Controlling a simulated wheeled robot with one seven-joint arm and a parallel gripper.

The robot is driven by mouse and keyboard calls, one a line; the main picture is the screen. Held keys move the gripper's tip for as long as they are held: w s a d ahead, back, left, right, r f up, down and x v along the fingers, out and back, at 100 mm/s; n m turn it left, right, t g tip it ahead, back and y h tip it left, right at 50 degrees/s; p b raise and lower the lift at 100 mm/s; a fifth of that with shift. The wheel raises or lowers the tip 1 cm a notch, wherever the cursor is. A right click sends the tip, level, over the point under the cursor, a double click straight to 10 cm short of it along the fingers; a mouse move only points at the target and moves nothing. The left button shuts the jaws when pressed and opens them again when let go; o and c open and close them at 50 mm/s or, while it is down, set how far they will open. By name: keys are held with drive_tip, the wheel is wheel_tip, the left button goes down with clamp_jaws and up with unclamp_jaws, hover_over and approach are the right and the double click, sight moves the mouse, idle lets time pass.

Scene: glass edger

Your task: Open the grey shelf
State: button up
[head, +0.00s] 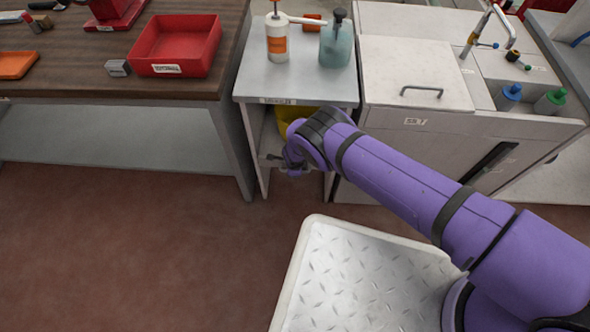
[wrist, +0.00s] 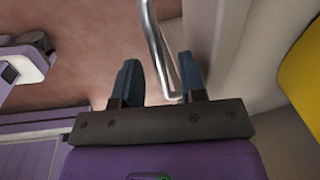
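The grey shelf (head: 297,87) is a small grey-topped unit between the wooden table and the sink cabinet. Its front shows an open space with something yellow (head: 283,122) inside; my arm hides much of the rest. My gripper (head: 292,165) is low in front of it. In the wrist view my gripper (wrist: 160,65) is open, with a bent metal handle bar (wrist: 156,40) between its two fingers, closer to the right one. A pale grey panel (wrist: 222,50) lies just right of the handle, and the yellow thing (wrist: 302,65) is at the right edge.
The white sink cabinet (head: 415,75) is close on the right. The wooden table (head: 120,90) with a red tray (head: 176,45) is on the left. The red-brown floor (head: 130,250) is clear.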

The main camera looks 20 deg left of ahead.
drive_tip(key=shift+c, duration=0.5)
clamp_jaws()
drive_tip(key=s+d, duration=0.2)
drive_tip(key=s, duration=0.9)
drive_tip(key=s+d, duration=0.3)
drive_tip(key=s, duration=0.9)
drive_tip(key=shift+s+d, duration=0.2)
drive_tip(key=shift+d, duration=0.05)
drive_tip(key=shift+o, duration=0.5)
unclamp_jaws()
